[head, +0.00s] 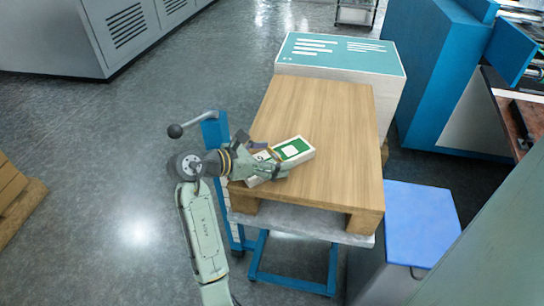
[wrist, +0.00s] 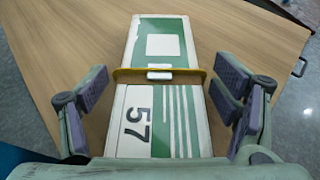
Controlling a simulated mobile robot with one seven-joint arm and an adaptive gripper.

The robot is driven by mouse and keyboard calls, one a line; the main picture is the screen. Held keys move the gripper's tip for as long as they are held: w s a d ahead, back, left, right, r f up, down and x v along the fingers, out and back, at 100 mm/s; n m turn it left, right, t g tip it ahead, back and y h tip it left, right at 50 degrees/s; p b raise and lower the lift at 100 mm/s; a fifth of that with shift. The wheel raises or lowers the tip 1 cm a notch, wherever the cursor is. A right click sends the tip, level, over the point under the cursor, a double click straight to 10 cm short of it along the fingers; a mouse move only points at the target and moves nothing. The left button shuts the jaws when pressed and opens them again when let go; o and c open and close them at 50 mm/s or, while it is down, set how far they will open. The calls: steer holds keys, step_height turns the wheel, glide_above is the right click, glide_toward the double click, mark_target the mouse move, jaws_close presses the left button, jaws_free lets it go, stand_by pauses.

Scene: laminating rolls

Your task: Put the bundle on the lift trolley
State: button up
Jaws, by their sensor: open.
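The bundle (head: 293,150) is a flat white and green block lying on the wooden top, near its left edge. In the wrist view the bundle (wrist: 160,45) shows a "57", green stripes and a tan band across its middle. The lift trolley (head: 290,283) has a blue frame, a grey platform and a handle with a black knob; the wooden top rests over its platform. My gripper (head: 270,164) is open over the near part of the bundle. In the wrist view my gripper (wrist: 165,82) has one finger on each side of the bundle, with gaps between.
A large white and teal box (head: 340,58) stands behind the wooden top (head: 330,125). A blue-lidded grey bin (head: 420,215) is close on the right, with blue machinery (head: 440,70) beyond. A wooden pallet (head: 15,200) is at far left.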

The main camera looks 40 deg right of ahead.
steer(key=b+v, duration=0.1)
steer(key=v, duration=1.1)
steer(key=shift+a, duration=0.1)
